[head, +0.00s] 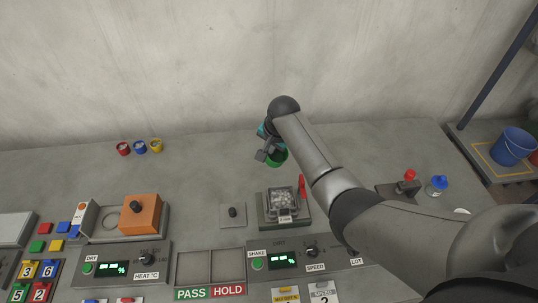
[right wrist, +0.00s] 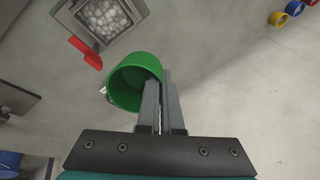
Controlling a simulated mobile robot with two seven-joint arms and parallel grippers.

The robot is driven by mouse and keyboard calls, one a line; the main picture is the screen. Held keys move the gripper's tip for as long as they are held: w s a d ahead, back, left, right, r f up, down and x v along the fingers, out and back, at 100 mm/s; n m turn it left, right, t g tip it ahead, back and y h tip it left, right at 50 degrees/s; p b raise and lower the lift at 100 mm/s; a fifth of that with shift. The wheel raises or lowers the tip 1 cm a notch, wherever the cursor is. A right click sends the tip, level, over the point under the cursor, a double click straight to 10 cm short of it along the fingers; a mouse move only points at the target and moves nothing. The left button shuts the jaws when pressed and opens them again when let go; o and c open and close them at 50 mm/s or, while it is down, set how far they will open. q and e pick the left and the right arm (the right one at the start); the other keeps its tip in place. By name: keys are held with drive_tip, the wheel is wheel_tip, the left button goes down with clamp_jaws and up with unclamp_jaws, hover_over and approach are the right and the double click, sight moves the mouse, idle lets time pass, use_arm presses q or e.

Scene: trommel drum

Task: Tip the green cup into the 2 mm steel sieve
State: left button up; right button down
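The green cup (head: 278,157) is up behind the sieve in the head view. In the right wrist view the green cup (right wrist: 128,82) shows its open mouth, and the inside that I can see looks bare. My right gripper (head: 263,152) is shut on the cup's wall; in the wrist view its fingers (right wrist: 160,85) lie one inside and one outside the rim. The steel sieve (head: 284,218) sits on the shaker with pale lumps in it. It also shows in the right wrist view (right wrist: 75,12), apart from the cup. My left gripper is not in view.
A red lever (head: 302,187) stands at the sieve's right back corner. Small red (head: 123,148), blue (head: 140,147) and yellow (head: 156,145) cups lie at the back left. An orange block (head: 140,213) is left. A blue bucket (head: 513,147) stands far right.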

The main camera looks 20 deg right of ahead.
drive_tip(key=shift+r+g, duration=0.65)
drive_tip(key=shift+g, duration=0.05)
wheel_tip(320, 180, up, 5)
drive_tip(key=shift+w+r+g, duration=0.1)
drive_tip(key=shift+g, duration=1)
drive_tip(key=shift+r+g, duration=0.3)
drive_tip(key=shift+r, duration=0.15)
drive_tip(key=s+a+r, duration=0.3)
drive_tip(key=s+a, duration=0.2)
drive_tip(key=s, duration=0.1)
drive_tip(key=shift+a, duration=0.2)
